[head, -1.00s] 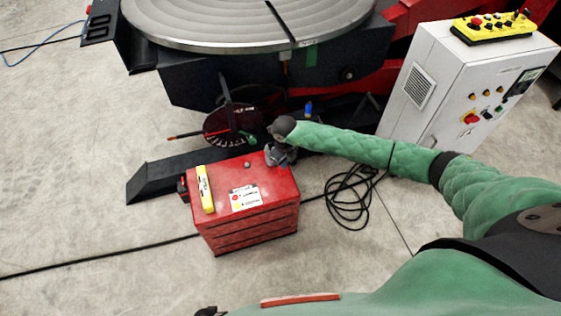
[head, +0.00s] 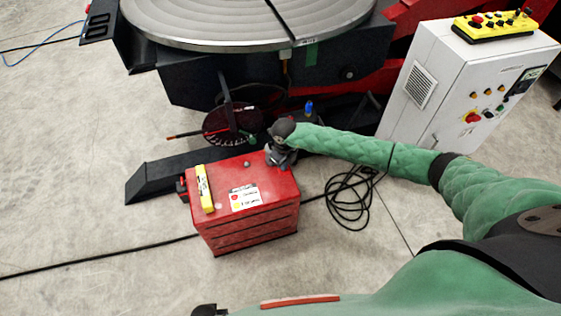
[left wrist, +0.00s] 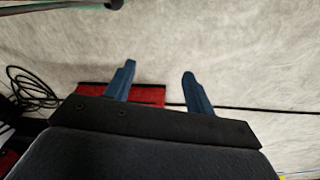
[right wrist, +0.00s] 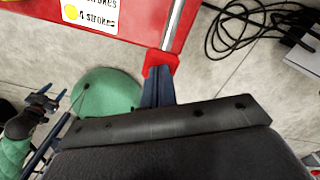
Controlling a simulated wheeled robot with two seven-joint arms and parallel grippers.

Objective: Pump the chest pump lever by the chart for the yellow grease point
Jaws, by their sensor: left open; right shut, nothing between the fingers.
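The red chest (head: 218,227) stands on the floor in front of the positioner. On its top lies a white chart (head: 245,197); in the right wrist view the chart's yellow-dot row (right wrist: 88,14) reads "4 STROKES". The pump lever (right wrist: 174,28) is a metal rod with a red end, at the chest's edge. My right gripper (head: 269,160) is at the chest's back right corner in the head view. In the right wrist view its fingers (right wrist: 157,80) are shut and empty, right at the lever's red end; contact is unclear. My left gripper (left wrist: 158,82) is open and empty.
A yellow bar-shaped object (head: 205,188) lies on the chest's left side. The round positioner table (head: 245,20) and its dark base are behind. A black cable coil (head: 347,200) lies right of the chest, near a white control cabinet (head: 450,90).

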